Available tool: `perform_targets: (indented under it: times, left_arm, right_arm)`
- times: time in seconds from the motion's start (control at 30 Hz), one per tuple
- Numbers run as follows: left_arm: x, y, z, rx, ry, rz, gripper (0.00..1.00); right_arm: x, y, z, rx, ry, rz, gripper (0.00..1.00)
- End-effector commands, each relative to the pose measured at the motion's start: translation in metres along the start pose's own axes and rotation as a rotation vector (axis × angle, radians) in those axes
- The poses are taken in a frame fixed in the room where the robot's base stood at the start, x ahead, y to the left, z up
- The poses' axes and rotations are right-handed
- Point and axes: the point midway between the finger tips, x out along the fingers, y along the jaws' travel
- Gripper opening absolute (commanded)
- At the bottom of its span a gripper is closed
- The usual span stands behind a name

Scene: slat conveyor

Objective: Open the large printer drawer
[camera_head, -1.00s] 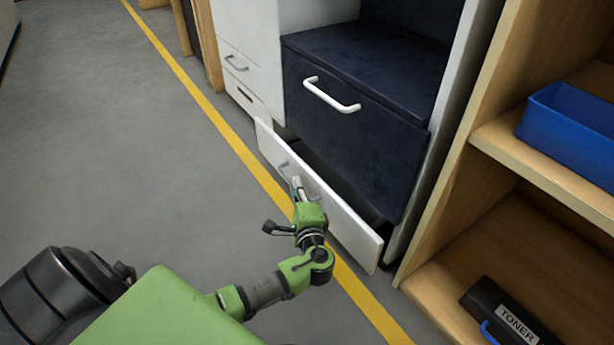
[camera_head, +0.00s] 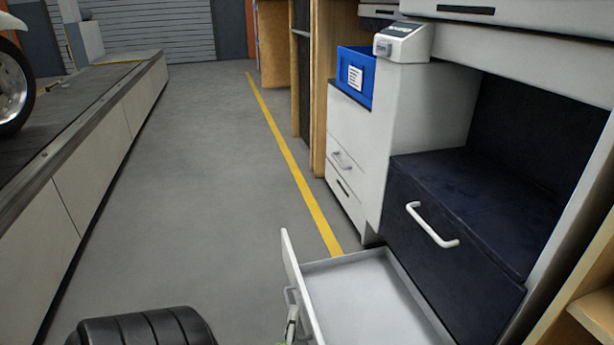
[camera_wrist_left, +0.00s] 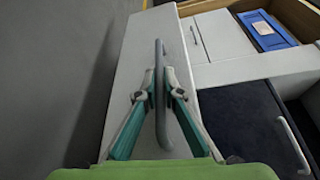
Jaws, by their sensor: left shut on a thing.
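The wide white bottom drawer (camera_head: 365,295) is pulled well out below the dark navy cabinet front, and its empty light-grey inside shows in the head view. Its white front panel (camera_wrist_left: 125,80) also shows in the left wrist view. My left gripper (camera_wrist_left: 157,92) is shut on the drawer's grey bar handle (camera_wrist_left: 159,60), one finger on each side. In the head view only a small part of this gripper (camera_head: 291,324) shows at the bottom edge, by the handle. My right gripper is out of view.
The navy front (camera_head: 450,255) with a white handle (camera_head: 432,226) sits behind the open drawer. Smaller white drawers (camera_head: 345,165) stand beyond, under a blue bin (camera_head: 356,75). A conveyor (camera_head: 95,130) runs along the left. The grey floor (camera_head: 210,170) between is clear.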

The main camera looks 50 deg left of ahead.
Motion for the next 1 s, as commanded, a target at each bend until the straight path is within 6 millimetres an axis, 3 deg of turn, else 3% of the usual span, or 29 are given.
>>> perform_targets:
  times: [0.4, 0.5, 0.87, 1.0]
  left_arm:
    - [-0.001, 0.001, 0.005, 0.001, -0.003, -0.001, 0.0]
    - [-0.001, 0.001, 0.005, 0.001, -0.003, -0.001, 0.25]
    - [-0.001, 0.0, 0.004, 0.0, -0.001, 0.0, 0.25]
    - [-0.002, -0.01, 0.006, -0.002, -0.001, 0.0, 0.25]
  right_arm:
    - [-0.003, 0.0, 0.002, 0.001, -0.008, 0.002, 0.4]
    - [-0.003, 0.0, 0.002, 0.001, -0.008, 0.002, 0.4]
    - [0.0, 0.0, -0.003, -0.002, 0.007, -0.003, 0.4]
    - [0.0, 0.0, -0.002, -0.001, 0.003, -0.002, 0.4]
